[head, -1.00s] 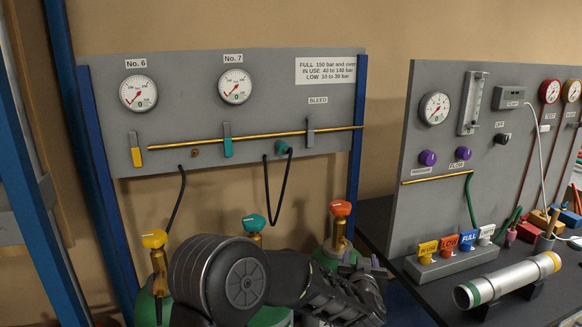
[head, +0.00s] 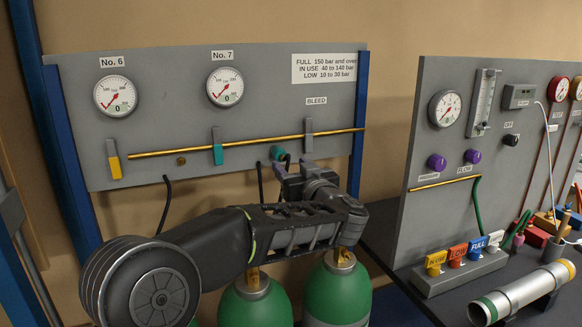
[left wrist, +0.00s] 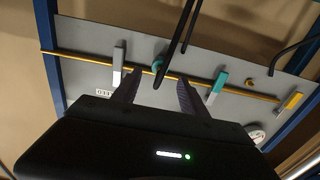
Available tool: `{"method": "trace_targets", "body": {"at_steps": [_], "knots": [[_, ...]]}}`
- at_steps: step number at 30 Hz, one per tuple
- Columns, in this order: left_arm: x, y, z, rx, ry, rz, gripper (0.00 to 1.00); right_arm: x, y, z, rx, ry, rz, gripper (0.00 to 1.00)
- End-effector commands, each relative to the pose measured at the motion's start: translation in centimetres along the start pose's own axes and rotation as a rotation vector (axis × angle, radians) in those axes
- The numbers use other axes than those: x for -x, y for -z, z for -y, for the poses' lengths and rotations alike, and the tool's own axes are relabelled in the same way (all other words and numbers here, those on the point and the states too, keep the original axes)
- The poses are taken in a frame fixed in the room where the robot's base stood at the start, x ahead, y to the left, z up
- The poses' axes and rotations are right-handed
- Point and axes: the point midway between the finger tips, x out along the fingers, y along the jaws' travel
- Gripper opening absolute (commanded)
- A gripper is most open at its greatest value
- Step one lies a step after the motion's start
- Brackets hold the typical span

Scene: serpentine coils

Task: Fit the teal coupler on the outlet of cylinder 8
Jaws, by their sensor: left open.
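The teal coupler (head: 277,152) sits against the grey panel under the brass rail, with a black hose hanging from it. My left gripper (head: 292,172) is beside it, just below and to the right in the head view. In the left wrist view the open fingers (left wrist: 158,84) point at the panel, with the coupler (left wrist: 158,61) beyond and between their tips; contact cannot be told. The black hose (left wrist: 177,38) crosses in front of it. Two green cylinders (head: 345,292) (head: 255,305) stand below; my arm hides their valve tops, and no number 8 shows. My right gripper is out of view.
The panel (head: 250,110) carries gauges No. 6 and No. 7 and yellow, teal and grey levers (head: 309,135). Blue posts (head: 357,140) flank it. To the right, a dark bench holds a tag stand (head: 460,272) and a silver tube (head: 525,292).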

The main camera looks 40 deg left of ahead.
Motion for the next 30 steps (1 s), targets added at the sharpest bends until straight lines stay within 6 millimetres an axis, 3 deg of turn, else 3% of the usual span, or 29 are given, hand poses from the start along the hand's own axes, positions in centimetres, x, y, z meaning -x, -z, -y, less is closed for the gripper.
{"method": "trace_targets", "body": {"at_steps": [5, 12, 18, 30], "knots": [[-1.1, -0.1, 0.0, 0.0, 0.001, 0.0, 0.51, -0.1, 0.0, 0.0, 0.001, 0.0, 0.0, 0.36], [-5.0, -0.1, 0.1, 0.0, 0.003, 0.001, 0.51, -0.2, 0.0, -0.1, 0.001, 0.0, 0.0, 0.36], [-8.1, 0.4, 0.0, -0.002, 0.001, 0.001, 0.51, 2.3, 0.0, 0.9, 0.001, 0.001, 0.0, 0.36], [-9.0, -0.1, 0.0, 0.0, -0.001, 0.0, 0.51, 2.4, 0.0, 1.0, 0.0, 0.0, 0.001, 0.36]]}}
